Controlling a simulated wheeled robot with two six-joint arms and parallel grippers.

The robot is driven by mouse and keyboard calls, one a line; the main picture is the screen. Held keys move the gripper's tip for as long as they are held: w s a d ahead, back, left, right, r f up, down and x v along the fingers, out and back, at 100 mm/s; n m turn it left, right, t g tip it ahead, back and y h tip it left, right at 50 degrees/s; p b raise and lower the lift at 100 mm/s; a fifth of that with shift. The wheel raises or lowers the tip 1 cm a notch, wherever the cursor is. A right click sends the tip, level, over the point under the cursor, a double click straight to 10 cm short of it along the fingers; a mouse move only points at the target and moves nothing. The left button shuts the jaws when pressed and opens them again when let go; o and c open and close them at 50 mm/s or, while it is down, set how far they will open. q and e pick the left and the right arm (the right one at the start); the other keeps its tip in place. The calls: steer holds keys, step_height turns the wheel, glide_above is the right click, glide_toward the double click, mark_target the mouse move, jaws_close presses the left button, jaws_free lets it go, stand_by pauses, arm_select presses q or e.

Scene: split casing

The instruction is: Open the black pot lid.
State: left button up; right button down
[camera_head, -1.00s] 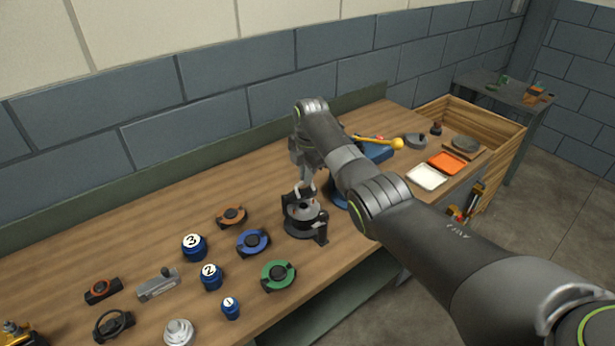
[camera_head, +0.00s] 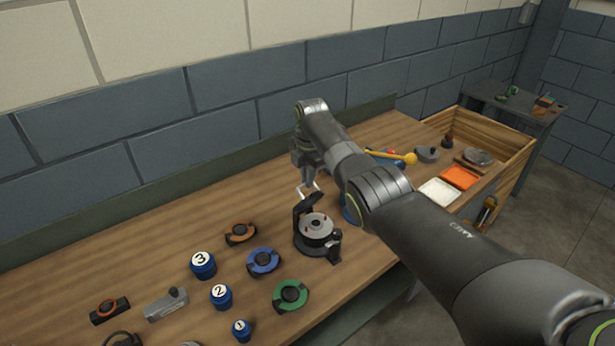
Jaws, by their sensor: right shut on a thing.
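The black pot (camera_head: 332,247) stands on the wooden workbench, just below my right gripper. Its grey round inside, with small red marks, is exposed. Its black lid (camera_head: 301,211) stands tilted up at the pot's left-back side. My right gripper (camera_head: 308,189) is at the raised lid's top edge, its light fingertips shut on it; the exact contact is small in the view. My left gripper is not in view.
Green (camera_head: 291,296), blue (camera_head: 263,262) and orange-marked (camera_head: 240,233) round parts lie left of the pot, near numbered blue knobs (camera_head: 203,265). White (camera_head: 439,192) and orange (camera_head: 460,178) trays sit at the right. My right arm hides part of the bench. The back-left bench is clear.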

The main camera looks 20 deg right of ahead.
steer(key=shift+s+f, duration=0.2)
steer(key=shift+f, duration=0.3)
steer(key=c, duration=1.6)
jaws_free()
steer(key=shift+w+f, duration=0.15)
steer(key=shift+w, duration=0.1)
steer(key=shift+o, duration=0.4)
steer(key=shift+w, duration=0.3)
steer(key=shift+s+r, duration=0.2)
steer(key=shift+r, duration=0.1)
steer(key=shift+w+d+r, duration=0.1)
steer(key=shift+r, duration=0.35)
step_height(320, 180, up, 16)
steer(key=s+b, duration=0.1)
steer(key=b, duration=0.1)
steer(key=shift+d+r, duration=0.15)
